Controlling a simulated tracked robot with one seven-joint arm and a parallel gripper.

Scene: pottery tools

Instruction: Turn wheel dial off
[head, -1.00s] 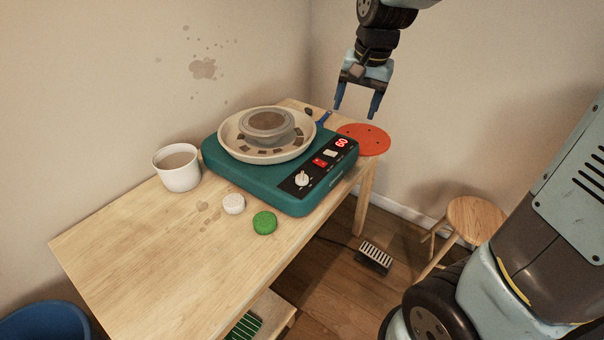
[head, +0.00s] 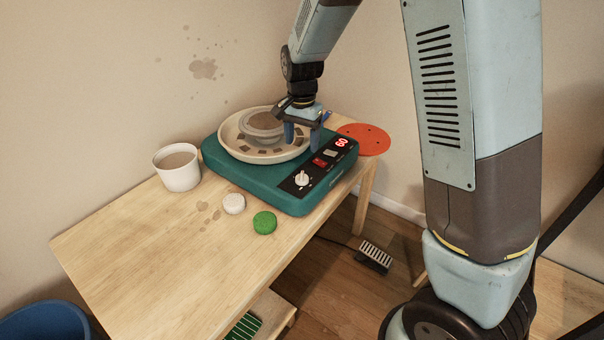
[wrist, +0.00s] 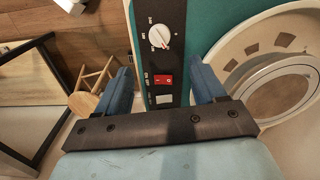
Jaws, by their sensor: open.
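The pottery wheel (head: 262,185) is a teal box with a cream splash pan (head: 232,139) on top. Its black control panel carries a white dial (head: 302,179), a red switch (head: 319,162), a pale button and a lit red display (head: 341,142) that seems to read 60. In the wrist view the dial (wrist: 160,37) lies beyond the fingertips, with the red switch (wrist: 164,80) nearer, between the fingers. My gripper (head: 302,148) is open and empty, pointing down above the wheel, between the pan and the panel. It also shows in the wrist view (wrist: 163,77).
A white cup (head: 178,170) stands left of the wheel. A white round piece (head: 233,204) and a green one (head: 265,222) lie in front. An orange disc (head: 366,139) sits behind at right. The table's left part (head: 140,255) is mostly clear. A wooden stool (wrist: 90,88) stands on the floor.

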